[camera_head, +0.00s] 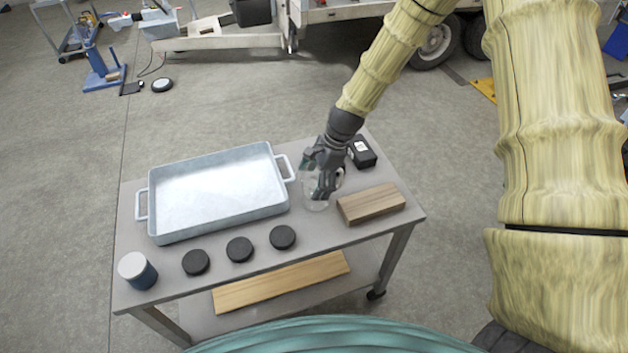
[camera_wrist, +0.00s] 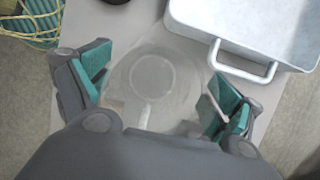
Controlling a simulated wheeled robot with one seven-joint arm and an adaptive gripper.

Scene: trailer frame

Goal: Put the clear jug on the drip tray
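The clear jug (camera_head: 316,203) stands on the grey cart top, between the drip tray and a wooden block. It is see-through and partly hidden by my gripper in the head view. My gripper (camera_head: 323,180) is over it, pointing down. In the wrist view the jug (camera_wrist: 150,75) lies between the two teal-padded fingers of my gripper (camera_wrist: 158,92), which are spread wide on either side of it. I cannot tell whether either pad touches it. The drip tray (camera_head: 160,238) is a pale metal pan with two handles, empty; its corner and handle show in the wrist view (camera_wrist: 205,28).
The wooden block (camera_head: 371,203) lies right of the jug, and a black box (camera_head: 362,152) stands behind it. Several black discs (camera_head: 240,249) and a blue jar with a white lid (camera_head: 138,270) line the front edge. A plank (camera_head: 280,283) lies on the lower shelf.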

